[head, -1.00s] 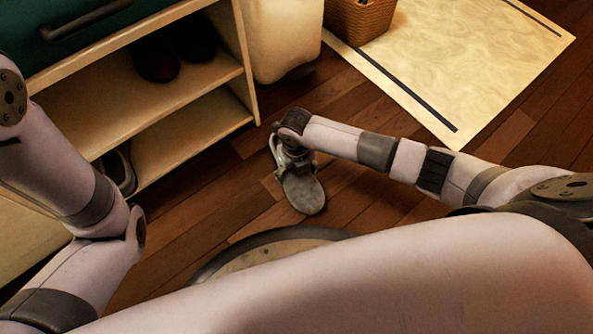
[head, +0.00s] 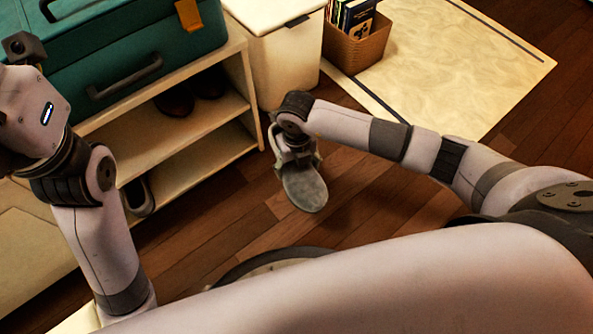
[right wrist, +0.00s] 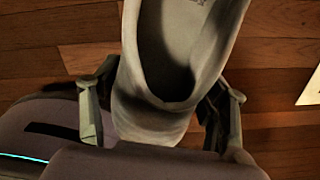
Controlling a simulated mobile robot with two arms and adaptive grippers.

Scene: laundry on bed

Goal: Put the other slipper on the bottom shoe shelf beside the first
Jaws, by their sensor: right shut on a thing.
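A grey slipper (head: 305,188) hangs from my right gripper (head: 296,155), above the wooden floor and in front of the shoe shelf's right end. Its flat sole faces the head camera. In the right wrist view the two fingers (right wrist: 160,115) are shut on both sides of the slipper (right wrist: 165,125), whose hollow opening shows. The shoe shelf has a bottom shelf (head: 205,160), where a grey shoe or slipper (head: 138,197) sits toward the left, partly hidden by my left arm. The bottom shelf to its right is bare. My left gripper is not visible.
Dark shoes (head: 190,93) sit on the shelf above. A teal case (head: 130,50) lies on top of the unit. A white bin (head: 278,60) and a wicker basket of books (head: 357,45) stand behind. A pale mat (head: 460,70) lies at right. Floor in front is clear.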

